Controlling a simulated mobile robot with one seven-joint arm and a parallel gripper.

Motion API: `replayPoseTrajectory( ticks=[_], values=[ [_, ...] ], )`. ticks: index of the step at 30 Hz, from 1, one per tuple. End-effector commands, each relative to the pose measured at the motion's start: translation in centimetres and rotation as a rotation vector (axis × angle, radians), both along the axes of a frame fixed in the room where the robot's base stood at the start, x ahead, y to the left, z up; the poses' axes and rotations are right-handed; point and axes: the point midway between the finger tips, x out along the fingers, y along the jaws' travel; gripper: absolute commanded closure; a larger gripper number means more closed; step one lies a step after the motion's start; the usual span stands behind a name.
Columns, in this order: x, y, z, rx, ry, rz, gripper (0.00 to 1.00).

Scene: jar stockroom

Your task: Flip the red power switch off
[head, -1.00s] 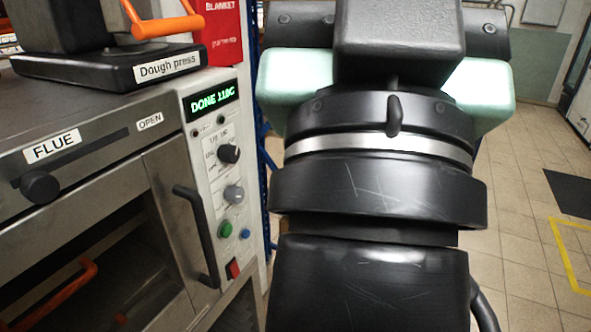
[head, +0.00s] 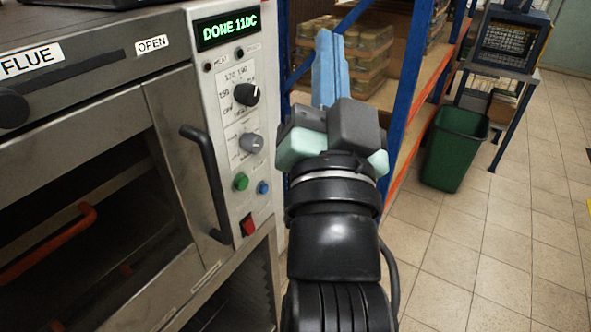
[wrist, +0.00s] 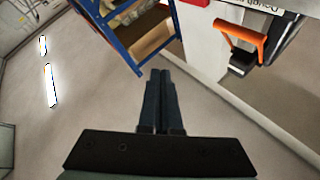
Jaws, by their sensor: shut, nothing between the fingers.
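The red power switch (head: 247,224) is a small rocker low on the oven's pale control panel (head: 222,112) in the head view. I cannot tell which way it is tipped. My gripper (head: 327,45) is right of the panel, its blue fingers together and pointing up in the picture, with nothing between them. It is apart from the switch. In the wrist view my gripper (wrist: 160,73) also shows its fingers side by side; the switch is not seen there. The panel's green display (head: 226,26) reads "DONE 110C".
Knobs, a green button (head: 241,182) and a blue button (head: 263,187) sit above the switch. A black oven door handle (head: 206,180) stands out just left. A blue rack (head: 402,90) with jars is behind my gripper. A green bin (head: 453,150) stands right; open floor lies nearby.

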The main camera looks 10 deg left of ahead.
Motion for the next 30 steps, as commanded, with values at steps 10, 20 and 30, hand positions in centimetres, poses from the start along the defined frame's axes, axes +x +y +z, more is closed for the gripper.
replayPoseTrajectory(
  ticks=[10,20,30],
  values=[
    [1.1,6.2,-37.1,0.632,0.678,0.362,1.0],
    [-0.7,6.8,-44.1,0.807,0.829,0.384,1.0],
    [-0.2,7.0,-44.0,0.802,0.826,0.384,1.0]
  ],
)
